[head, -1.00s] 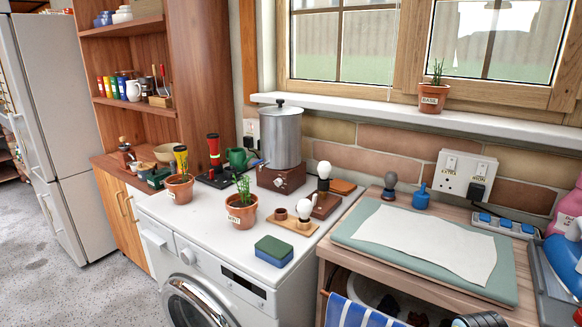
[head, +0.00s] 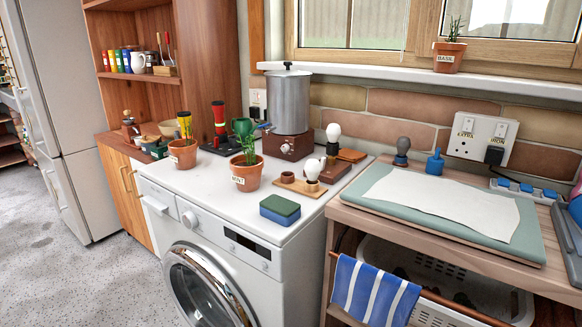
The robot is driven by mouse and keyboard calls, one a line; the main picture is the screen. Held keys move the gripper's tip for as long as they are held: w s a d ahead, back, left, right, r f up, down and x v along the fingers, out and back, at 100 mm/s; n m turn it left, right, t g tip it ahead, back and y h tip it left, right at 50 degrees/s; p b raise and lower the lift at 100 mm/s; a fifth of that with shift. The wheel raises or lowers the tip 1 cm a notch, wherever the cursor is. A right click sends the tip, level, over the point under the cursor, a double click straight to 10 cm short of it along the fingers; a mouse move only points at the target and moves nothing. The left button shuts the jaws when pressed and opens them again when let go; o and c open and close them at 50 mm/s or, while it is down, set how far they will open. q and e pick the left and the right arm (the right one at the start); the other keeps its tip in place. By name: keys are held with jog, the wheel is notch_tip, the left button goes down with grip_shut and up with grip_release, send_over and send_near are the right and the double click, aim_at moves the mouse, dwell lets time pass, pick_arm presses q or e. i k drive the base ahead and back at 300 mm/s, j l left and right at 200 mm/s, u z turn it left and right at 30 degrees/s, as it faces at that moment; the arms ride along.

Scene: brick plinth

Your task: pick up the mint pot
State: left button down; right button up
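The mint pot (head: 246,175) is a terracotta pot with a white label reading MINT and a green plant in it. It stands upright on the white top of the washing machine (head: 185,208), near the front edge. A third pot labelled BASIL or similar (head: 448,58) stands on the window sill. Neither of my grippers shows in the head view.
A green and blue sponge (head: 280,209) lies right of the mint pot. A wooden tray (head: 299,187) with small cups and a white pot is behind the sponge. A steel urn (head: 288,100) stands at the back. The washing machine's front left top is clear.

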aim_at(246, 169)
jog(key=i+j, duration=0.2)
jog(key=i+j+z, duration=0.4)
jog(key=j, duration=0.25)
jog(key=i+j+z, duration=0.15)
jog(key=j, duration=0.25)
jog(key=j+z, duration=0.2)
jog(key=j, duration=0.15)
jog(key=i, duration=0.05)
